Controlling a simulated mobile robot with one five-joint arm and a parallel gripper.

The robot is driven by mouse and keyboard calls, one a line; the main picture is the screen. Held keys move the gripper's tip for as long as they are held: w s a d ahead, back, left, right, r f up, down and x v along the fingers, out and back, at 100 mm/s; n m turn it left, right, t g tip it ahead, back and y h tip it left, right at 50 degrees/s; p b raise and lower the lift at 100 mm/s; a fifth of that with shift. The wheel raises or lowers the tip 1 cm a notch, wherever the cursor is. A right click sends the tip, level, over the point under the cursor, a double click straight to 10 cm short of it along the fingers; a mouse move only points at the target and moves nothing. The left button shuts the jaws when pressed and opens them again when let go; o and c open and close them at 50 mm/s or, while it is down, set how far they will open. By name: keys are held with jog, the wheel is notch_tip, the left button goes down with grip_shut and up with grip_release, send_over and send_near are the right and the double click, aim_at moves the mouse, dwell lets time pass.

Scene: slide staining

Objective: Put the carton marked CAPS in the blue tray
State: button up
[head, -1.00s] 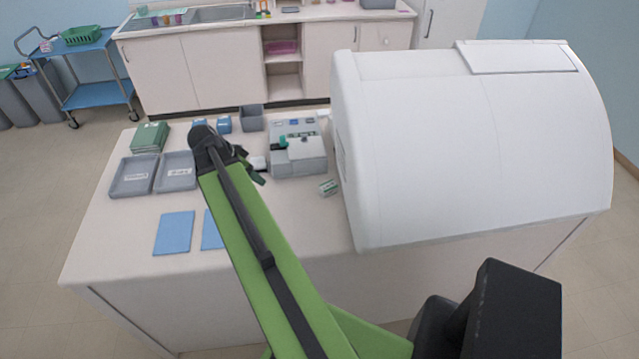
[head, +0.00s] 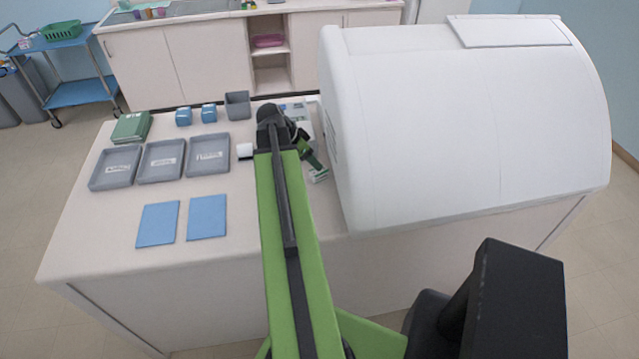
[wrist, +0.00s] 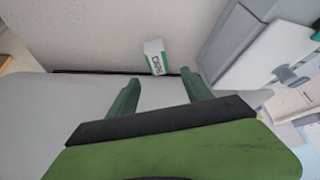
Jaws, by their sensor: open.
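A small white carton with green ends (wrist: 155,57) lies on the bench in the wrist view. Its dark lettering is too blurred to read surely. It also shows in the head view (head: 318,174), close to the white hood. My gripper (wrist: 161,76) is open and empty, and the carton appears beyond and between its fingertips, not gripped. In the head view my gripper (head: 311,160) is just above the carton. Two flat blue rectangles (head: 158,224) (head: 207,217) lie at the bench front; I cannot tell if either is a tray.
Three grey labelled trays (head: 161,161) stand in a row at left. Behind them are green boxes (head: 132,127), small blue boxes (head: 184,117) and a grey bin (head: 237,105). The big white hood (head: 465,115) blocks the right. A grey machine (head: 296,108) is partly hidden by my arm.

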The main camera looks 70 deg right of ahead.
aim_at(319, 174)
jog(key=b+x, duration=0.1)
jog(key=x, duration=0.1)
jog(key=shift+f, duration=0.4)
jog(key=shift+d, duration=0.15)
jog(key=shift+s, duration=0.1)
jog(key=b+x, duration=0.5)
jog(key=shift+w+a+f, duration=0.25)
jog(key=shift+a+f, duration=0.05)
jog(key=shift+a, duration=0.05)
jog(key=shift+s+r, duration=0.1)
jog(key=shift+r, duration=0.05)
jog(key=shift+c, duration=0.2)
grip_shut()
